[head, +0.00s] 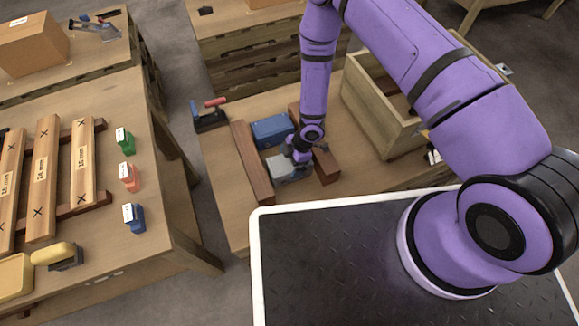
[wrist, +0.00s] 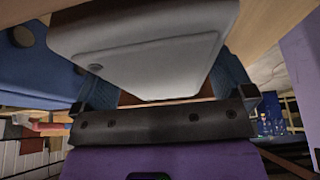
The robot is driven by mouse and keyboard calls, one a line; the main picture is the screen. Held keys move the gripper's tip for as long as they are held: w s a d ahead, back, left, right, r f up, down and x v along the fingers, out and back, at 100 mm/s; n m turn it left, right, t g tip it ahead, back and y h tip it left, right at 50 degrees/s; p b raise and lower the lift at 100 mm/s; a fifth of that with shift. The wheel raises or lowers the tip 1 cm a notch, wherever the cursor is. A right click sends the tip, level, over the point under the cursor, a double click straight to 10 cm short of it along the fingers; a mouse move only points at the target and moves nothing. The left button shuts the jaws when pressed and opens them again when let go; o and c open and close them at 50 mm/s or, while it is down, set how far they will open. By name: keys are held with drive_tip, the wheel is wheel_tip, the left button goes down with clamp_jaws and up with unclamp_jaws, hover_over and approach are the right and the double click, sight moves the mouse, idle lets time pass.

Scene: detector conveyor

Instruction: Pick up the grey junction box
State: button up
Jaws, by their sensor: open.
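The grey junction box (head: 287,169) lies on the wooden table in the head view, between two dark wooden bars and in front of a blue box. In the wrist view the grey junction box (wrist: 150,45) fills the upper middle, very close, between the fingers of my gripper (wrist: 162,90). In the head view my gripper (head: 299,157) is at the right part of the box and partly covers it. The jaws are open, with a finger on either side of the box. Whether either finger touches it I cannot tell.
The blue box (head: 271,129) stands just behind the grey one. Wooden bars flank them at left (head: 252,162) and right (head: 326,165). A wooden crate (head: 377,112) stands to the right, and a red-handled tool (head: 210,115) at the back left. The table's front left is clear.

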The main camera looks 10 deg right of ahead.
drive_tip(key=shift+a+f, duration=0.15)
drive_tip(key=shift+f, duration=0.35)
drive_tip(key=c, duration=1.4)
drive_tip(key=shift+r, duration=0.1)
